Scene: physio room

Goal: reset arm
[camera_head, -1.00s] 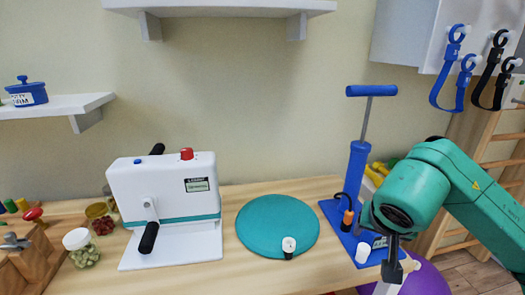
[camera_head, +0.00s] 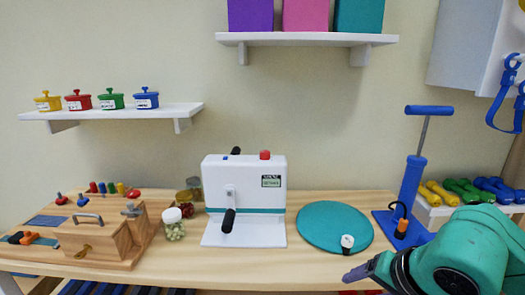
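My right arm, teal with dark joints, comes in at the lower right of the head view. Its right gripper (camera_head: 362,271) points left, low over the front edge of the wooden table (camera_head: 290,266). The gripper is in front of the teal round disc (camera_head: 325,222) and the small white-and-black piece (camera_head: 347,243), apart from both in the picture. My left gripper is out of view.
A white crank machine (camera_head: 262,192) stands mid-table. A blue hand pump (camera_head: 412,180) stands behind my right arm. A wooden box (camera_head: 95,238) and jars are at left. Small pots sit on the left shelf (camera_head: 150,116); coloured bins are on the upper shelf (camera_head: 300,40). Dumbbells (camera_head: 465,190) lie right.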

